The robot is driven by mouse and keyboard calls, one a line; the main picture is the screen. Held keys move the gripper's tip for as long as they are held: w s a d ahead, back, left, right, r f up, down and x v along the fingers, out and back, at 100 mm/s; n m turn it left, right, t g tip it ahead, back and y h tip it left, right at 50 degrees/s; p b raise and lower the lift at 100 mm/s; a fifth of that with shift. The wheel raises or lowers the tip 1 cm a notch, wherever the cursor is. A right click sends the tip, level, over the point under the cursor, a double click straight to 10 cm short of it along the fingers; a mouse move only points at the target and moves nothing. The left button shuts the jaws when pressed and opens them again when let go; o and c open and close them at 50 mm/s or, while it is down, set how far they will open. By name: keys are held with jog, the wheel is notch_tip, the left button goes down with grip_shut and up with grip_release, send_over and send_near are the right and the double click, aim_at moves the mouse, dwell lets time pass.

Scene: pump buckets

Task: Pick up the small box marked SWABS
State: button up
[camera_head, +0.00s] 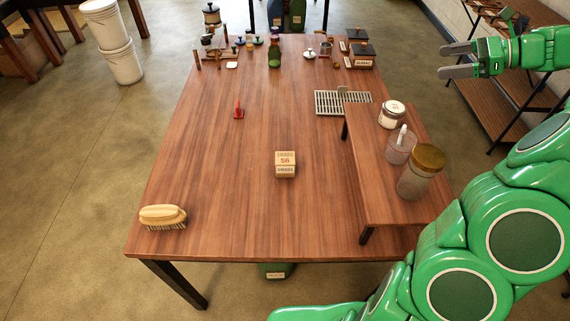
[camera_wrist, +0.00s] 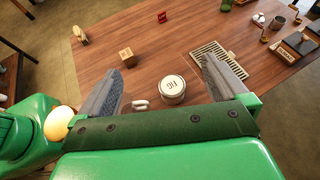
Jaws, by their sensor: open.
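The small box marked SWABS (camera_head: 285,165) is a tan cardboard cube with dark lettering. It sits upright on the wooden table (camera_head: 205,180), near the middle of its front half. It also shows in the wrist view (camera_wrist: 127,57), beyond the left finger and apart from it. My gripper (camera_head: 458,60) is at the upper right in the head view, off to the right of the table and far from the box. In the wrist view my gripper (camera_wrist: 165,85) has its two grey fingers wide apart with nothing held between them.
A brush (camera_head: 162,216) lies front left. A red item (camera_head: 238,110) and a metal grate (camera_head: 343,103) lie farther back. The table around the box is clear.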

jog(key=s+a+f+n+g+h, duration=0.25)
jog(key=a+f+n+h, duration=0.2)
jog(key=a+n, duration=0.5)
jog(key=s+a+f+n+g+h, duration=0.1)
jog(key=a+f+n+g+h, duration=0.25)
jog(key=a+n+h, duration=0.45)
jog(key=s+a+f+n+g+h, duration=0.1)
jog(key=a+f+n+g+h, duration=0.2)
jog(key=a+n, duration=0.9)
jog(key=a+r+n+t+h, duration=0.4)
jog(key=a+r+n+t, duration=0.15)
jog(key=a+n, duration=0.3)
jog(key=a+r+n+t+h, duration=0.45)
jog(key=a+r+n, duration=0.2)
jog(key=a, duration=0.25)
jog(key=g, duration=0.1)
send_near(281, 159)
jog(key=x, duration=0.3)
jog(key=shift+w+d+n, duration=0.1)
jog(key=shift+d+n, duration=0.1)
jog(key=shift+n, duration=0.05)
jog(key=shift+w+d+f, duration=0.1)
jog(key=shift+d+f, duration=0.1)
jog(key=shift+f, duration=0.1)
jog(key=shift+x, duration=3.7)
jog(key=shift+r, duration=0.15)
jog(key=c, duration=0.9)
